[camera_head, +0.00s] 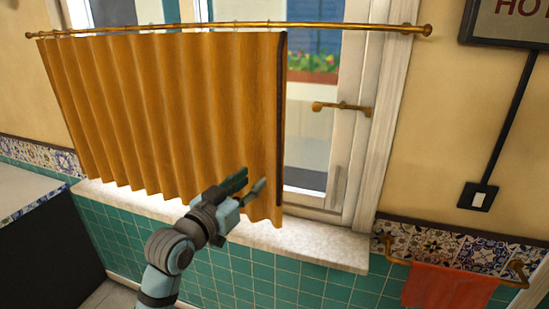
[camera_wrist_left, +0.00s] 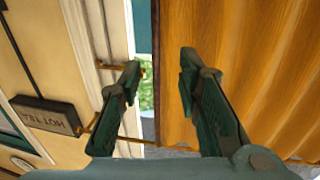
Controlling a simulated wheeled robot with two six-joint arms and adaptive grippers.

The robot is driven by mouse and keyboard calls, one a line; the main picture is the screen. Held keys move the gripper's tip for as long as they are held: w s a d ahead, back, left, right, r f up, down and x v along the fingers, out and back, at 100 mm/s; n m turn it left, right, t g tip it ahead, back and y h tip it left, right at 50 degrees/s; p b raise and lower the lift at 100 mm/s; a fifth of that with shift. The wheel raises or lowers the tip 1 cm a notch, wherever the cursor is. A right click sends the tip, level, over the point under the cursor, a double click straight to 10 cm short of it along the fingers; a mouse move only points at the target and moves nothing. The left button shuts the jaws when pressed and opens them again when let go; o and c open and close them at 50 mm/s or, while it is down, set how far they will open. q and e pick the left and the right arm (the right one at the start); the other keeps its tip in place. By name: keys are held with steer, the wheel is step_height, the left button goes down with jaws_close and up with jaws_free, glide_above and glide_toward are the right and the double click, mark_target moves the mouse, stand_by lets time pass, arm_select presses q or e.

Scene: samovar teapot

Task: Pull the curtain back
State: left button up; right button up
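The orange-brown curtain (camera_head: 160,110) hangs in folds from a brass rod (camera_head: 220,26) and covers the left and middle of the window. Its dark right edge (camera_head: 281,120) hangs straight, with bare glass to the right. My left gripper (camera_head: 253,182) is in front of the curtain's lower right part. In the left wrist view my left gripper (camera_wrist_left: 158,64) is open, its fingers apart. There the curtain (camera_wrist_left: 240,70) fills the right side, and its edge shows between the two fingers. I cannot tell whether a finger touches the cloth. My right gripper is in neither view.
A brass window latch (camera_head: 342,107) sticks out to the right of the curtain. A pale sill (camera_head: 310,242) runs below. A red towel (camera_head: 447,288) hangs on a brass rail at the lower right. A switch (camera_head: 478,197) and a framed sign (camera_head: 512,20) are on the wall.

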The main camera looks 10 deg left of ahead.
mark_target(277, 162)
arm_select(q)
steer(key=x, duration=1.3)
steer(key=shift+s+d, duration=0.15)
steer(key=shift+d, duration=0.1)
steer(key=shift+s, duration=0.1)
jaws_close()
